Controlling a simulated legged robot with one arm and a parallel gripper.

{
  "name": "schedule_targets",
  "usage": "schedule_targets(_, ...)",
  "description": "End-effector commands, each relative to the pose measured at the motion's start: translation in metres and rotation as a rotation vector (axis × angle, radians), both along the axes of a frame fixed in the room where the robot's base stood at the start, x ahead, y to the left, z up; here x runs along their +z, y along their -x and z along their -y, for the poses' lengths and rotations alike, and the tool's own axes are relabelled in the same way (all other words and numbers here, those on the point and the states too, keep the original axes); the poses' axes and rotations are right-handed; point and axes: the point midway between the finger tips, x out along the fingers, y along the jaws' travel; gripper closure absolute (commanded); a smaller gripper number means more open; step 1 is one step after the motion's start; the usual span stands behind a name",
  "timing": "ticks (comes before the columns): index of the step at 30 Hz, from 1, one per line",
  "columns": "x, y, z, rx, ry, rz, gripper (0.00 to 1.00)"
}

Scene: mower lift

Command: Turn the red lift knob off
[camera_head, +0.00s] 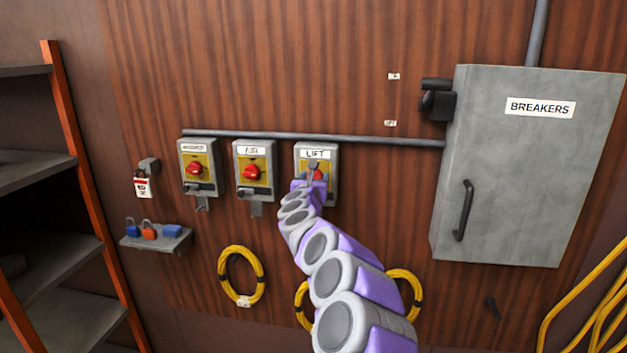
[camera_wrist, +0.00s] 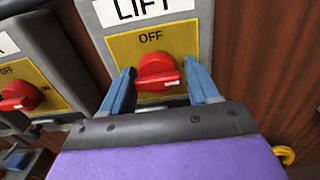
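The red lift knob (camera_wrist: 157,72) sits on a yellow plate (camera_wrist: 124,46) marked OFF at the top. The plate is on the grey box labelled LIFT (camera_head: 331,190). The knob's white mark is at its lower right, pointing away from OFF. My gripper (camera_wrist: 159,67) is open, with one blue finger on each side of the knob. I cannot tell whether the fingers touch it. In the head view my gripper (camera_head: 314,172) covers part of the knob (camera_head: 319,174) and plate.
Two similar switch boxes (camera_head: 198,167) (camera_head: 254,170) stand to the left. A grey breaker cabinet (camera_head: 520,170) is at the right. A small lock shelf (camera_head: 156,240) and a hanging lockout tag (camera_head: 143,187) are at the left. Yellow cable coils (camera_head: 241,274) hang below.

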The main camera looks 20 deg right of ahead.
Motion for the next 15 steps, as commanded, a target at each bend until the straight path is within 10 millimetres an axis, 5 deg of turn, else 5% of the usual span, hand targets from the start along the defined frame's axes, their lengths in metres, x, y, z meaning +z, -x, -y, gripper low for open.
schedule_targets(10, 0.0023, 0.0029, -0.0011, -0.006, 0.002, 0.003, 0.78)
schedule_targets(15, 0.0028, 0.0034, -0.0018, -0.004, 0.003, 0.003, 0.79)
